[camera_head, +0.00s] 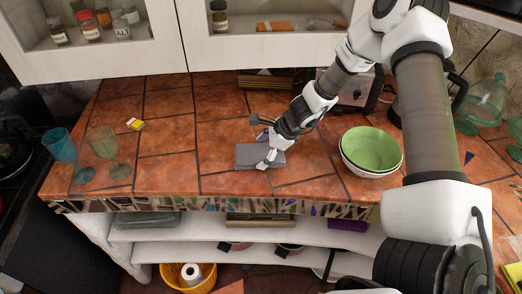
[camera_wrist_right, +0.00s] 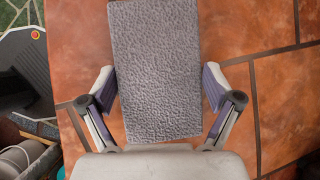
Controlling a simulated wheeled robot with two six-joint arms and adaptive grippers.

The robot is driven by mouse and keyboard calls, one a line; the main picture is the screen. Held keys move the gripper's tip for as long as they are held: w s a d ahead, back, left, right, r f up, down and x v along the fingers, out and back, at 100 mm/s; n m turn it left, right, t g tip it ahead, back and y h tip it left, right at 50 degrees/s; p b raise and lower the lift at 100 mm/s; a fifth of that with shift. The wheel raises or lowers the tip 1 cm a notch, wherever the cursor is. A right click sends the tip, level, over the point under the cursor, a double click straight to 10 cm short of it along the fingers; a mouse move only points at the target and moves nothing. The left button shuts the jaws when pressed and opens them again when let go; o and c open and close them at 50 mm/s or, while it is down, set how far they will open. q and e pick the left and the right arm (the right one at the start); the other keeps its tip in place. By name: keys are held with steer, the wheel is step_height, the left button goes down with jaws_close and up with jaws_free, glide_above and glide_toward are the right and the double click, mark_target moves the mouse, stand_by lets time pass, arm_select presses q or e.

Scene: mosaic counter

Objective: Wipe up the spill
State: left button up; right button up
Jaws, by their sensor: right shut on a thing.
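A grey, rough-textured sponge (camera_head: 247,154) lies flat on the tiled counter near its front edge, left of the green bowl. In the right wrist view the sponge (camera_wrist_right: 155,60) sits between the two fingers of my right gripper (camera_wrist_right: 158,90), which is shut on it. In the head view my right gripper (camera_head: 268,158) reaches down onto the sponge's right part from the upper right. I see no distinct spill; the counter under the sponge and gripper is hidden. My left gripper is not in view.
A green bowl in a white one (camera_head: 370,151) stands at the right. A toaster (camera_head: 355,92) is behind. The counter between goblets and sponge is clear.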

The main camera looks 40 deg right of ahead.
step_height(320, 180, up, 5)
steer(key=p, duration=0.3)
steer(key=shift+a+r+p, duration=0.1)
steer(key=shift+p, duration=0.25)
steer(key=shift+d+r+p, duration=0.2)
steer(key=shift+r+p, duration=0.8)
steer(key=shift+a+r+p, duration=0.1)
steer(key=shift+r+p, duration=0.25)
steer(key=shift+r, duration=0.15)
steer(key=shift+f, duration=0.1)
